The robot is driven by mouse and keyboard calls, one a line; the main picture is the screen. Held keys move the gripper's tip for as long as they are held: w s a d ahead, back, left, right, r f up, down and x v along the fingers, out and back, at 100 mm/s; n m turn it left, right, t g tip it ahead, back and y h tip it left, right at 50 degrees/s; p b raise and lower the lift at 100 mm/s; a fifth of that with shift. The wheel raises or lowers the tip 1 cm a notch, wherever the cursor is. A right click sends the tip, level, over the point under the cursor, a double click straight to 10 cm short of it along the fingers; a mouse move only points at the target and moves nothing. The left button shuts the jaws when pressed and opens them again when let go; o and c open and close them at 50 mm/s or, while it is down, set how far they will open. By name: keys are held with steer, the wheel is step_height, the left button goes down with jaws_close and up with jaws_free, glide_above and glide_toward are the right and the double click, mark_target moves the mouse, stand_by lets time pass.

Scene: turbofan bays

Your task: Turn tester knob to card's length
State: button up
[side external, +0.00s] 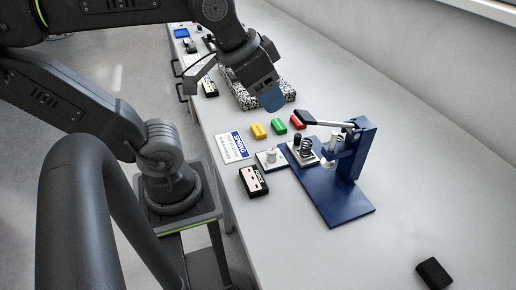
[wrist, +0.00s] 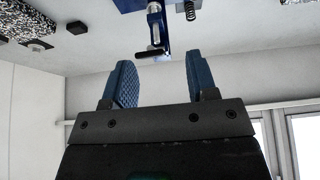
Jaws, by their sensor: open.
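The blue tester (side external: 353,190) stands on the bench with a black lever (side external: 325,122) and a small white round part (side external: 327,165) at its column. Left of it is a pale plate with a white knob (side external: 270,155); I cannot tell its setting. A dark coil spring (side external: 304,147) stands beside the column. The white and blue card (side external: 234,147) headed SPRING lies flat at the left; its smaller print is unreadable. My gripper (side external: 271,98) is open and empty, above the bench behind the coloured blocks. Its blue fingers (wrist: 158,75) show apart in the wrist view, with the tester (wrist: 146,30) beyond.
A black FORCE box (side external: 253,181) is in front of the card. A speckled block (side external: 240,91) lies near my gripper. A black block (side external: 434,273) is at lower right, with clear bench around.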

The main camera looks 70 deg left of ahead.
steer(key=w+a+r+n+g, duration=0.2)
steer(key=w+a+r+g, duration=0.1)
steer(key=w+a+g, duration=0.25)
steer(key=n+g+h, duration=0.1)
steer(key=n+g, duration=0.1)
steer(key=g, duration=0.3)
glide_above(272, 151)
steer(key=w+a, duration=0.2)
steer(key=w, duration=0.3)
step_height(272, 151, down, 16)
steer(key=shift+t, duration=0.35)
steer(key=x, duration=1.3)
steer(key=shift+s+d+f, duration=0.2)
steer(key=shift+d+f, duration=0.1)
steer(key=shift+d, duration=0.15)
steer(key=c, duration=0.9)
